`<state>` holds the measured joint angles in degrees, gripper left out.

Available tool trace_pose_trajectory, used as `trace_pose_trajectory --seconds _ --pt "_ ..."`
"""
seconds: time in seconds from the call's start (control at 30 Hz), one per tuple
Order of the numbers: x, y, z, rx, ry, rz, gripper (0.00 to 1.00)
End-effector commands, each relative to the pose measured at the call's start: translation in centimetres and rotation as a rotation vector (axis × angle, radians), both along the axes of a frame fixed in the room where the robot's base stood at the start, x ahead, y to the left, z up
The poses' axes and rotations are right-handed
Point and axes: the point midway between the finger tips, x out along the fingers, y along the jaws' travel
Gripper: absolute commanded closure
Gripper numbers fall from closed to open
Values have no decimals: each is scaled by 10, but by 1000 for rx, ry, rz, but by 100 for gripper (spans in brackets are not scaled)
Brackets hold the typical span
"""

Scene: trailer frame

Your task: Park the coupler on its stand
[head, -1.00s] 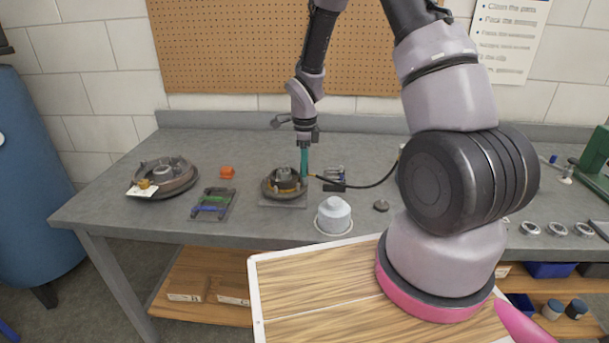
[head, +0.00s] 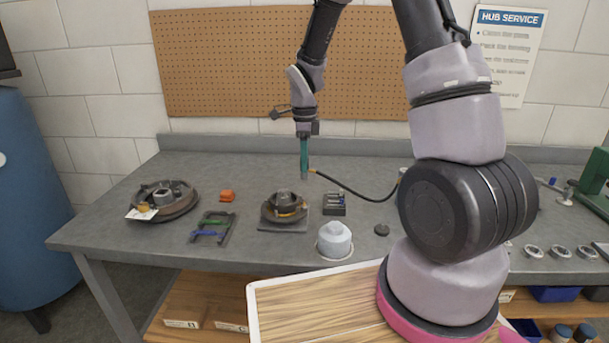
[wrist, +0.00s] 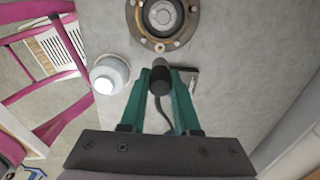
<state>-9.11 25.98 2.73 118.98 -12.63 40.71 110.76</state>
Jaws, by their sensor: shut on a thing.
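My gripper (head: 304,172) has teal fingers and is shut on the coupler (wrist: 159,80), a dark, short cylinder at the end of a black hose. The coupler also shows at the fingertips in the head view (head: 304,177), above the bench. It hangs between the hub on its square plate (head: 272,226) and a small dark block with metal pieces (head: 334,210), which may be the stand. In the wrist view this block (wrist: 190,76) lies just right of the coupler, partly hidden by a finger. The hose (head: 360,194) runs right across the bench.
A white lidded pot (head: 335,240) stands at the bench's front edge. A dark disc (head: 381,230) lies right of the block.

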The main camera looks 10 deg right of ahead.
Motion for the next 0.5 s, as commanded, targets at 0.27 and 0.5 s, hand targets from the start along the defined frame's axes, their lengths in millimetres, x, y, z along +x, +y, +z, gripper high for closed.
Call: trace_pose_trajectory --seconds 0.27,0.5 --pt "0 0 18 1 -1 0 100" --pt "0 0 30 1 -1 -1 100"
